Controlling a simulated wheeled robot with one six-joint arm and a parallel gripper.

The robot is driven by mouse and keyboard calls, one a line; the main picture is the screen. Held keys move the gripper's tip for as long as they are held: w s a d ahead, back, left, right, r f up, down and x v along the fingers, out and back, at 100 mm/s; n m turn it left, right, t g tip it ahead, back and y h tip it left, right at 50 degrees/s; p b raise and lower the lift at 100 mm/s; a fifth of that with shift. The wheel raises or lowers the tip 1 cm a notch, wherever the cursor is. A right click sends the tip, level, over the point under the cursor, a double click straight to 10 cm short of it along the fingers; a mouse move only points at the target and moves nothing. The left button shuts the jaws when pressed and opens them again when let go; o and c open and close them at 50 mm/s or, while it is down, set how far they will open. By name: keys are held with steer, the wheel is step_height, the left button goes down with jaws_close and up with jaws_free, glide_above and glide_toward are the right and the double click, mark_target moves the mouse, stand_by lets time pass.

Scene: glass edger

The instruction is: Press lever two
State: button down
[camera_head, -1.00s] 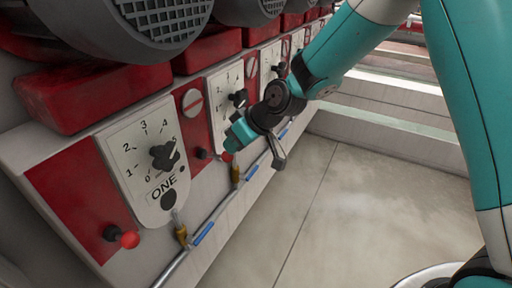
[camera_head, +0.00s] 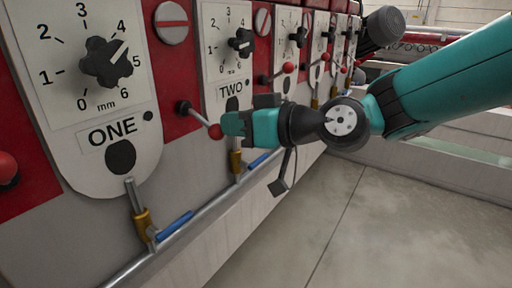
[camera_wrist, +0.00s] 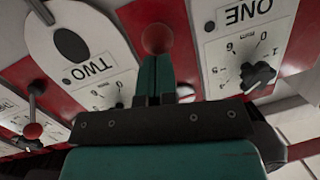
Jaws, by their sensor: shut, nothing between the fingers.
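The lever beside panel TWO has a black stem and a red ball knob (camera_head: 215,131). It juts from the red strip between the ONE panel and the TWO panel (camera_head: 228,60), left of TWO. My gripper (camera_head: 226,123) is shut and empty, its teal fingertips right at the knob. In the wrist view, which is upside down, the red knob (camera_wrist: 157,38) sits just beyond the shut fingertips (camera_wrist: 156,58). I cannot tell whether they touch it. The fingers partly cover the area below TWO's dial.
The ONE panel (camera_head: 95,75) with its black dial is at the left. Another red-knobbed lever (camera_head: 8,168) is at the left edge. More panels and levers (camera_head: 289,67) recede to the right. A pipe (camera_head: 205,215) runs below. The floor (camera_head: 400,230) is clear.

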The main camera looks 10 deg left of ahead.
steer(key=f+y+b, duration=0.1)
steer(key=b, duration=0.3)
steer(key=f+y+b, duration=0.1)
steer(key=b, duration=0.2)
steer(key=shift+a+f+t+b, duration=0.2)
steer(key=shift+f+t+b, duration=0.1)
steer(key=shift+f+b, duration=0.1)
steer(key=shift+r+y+b, duration=0.1)
steer(key=shift+y+b, duration=0.3)
steer(key=shift+b, duration=0.1)
